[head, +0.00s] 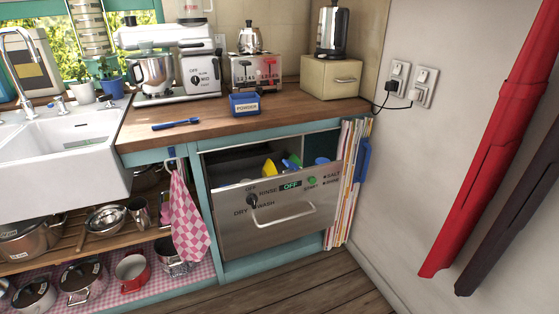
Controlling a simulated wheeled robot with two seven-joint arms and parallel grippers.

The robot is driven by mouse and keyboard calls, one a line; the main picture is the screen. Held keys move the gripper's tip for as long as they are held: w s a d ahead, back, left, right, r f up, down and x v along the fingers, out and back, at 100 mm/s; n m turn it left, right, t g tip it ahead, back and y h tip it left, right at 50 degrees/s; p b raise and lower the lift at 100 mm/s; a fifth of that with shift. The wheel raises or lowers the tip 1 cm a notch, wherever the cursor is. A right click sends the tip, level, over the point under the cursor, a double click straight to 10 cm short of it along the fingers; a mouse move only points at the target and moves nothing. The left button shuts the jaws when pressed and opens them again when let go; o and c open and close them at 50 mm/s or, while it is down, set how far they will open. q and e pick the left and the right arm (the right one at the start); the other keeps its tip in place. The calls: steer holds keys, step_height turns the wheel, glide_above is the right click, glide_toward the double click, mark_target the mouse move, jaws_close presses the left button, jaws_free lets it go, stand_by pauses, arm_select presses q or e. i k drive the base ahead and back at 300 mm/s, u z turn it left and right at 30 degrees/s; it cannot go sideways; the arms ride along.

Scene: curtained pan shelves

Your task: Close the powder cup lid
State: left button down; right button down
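A dishwasher (275,222) with a steel front stands under the wooden counter. Its front is pulled out, leaving a gap at the top. Inside show a yellow item (269,168), blue items (292,163) and a green one; I cannot tell which part, if any, is the powder cup or its lid. A blue box marked POWDER (244,105) stands on the counter above. A blue scoop or spoon (176,124) lies on the counter to its left. Neither of my grippers is in view.
A checked towel (189,216) hangs left of the dishwasher. Long red (490,150) and dark items are at right. Floor in front is clear.

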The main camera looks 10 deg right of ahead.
mark_target(289, 165)
steer(key=u, duration=0.3)
steer(key=i, duration=1.1)
steer(key=z, duration=0.6)
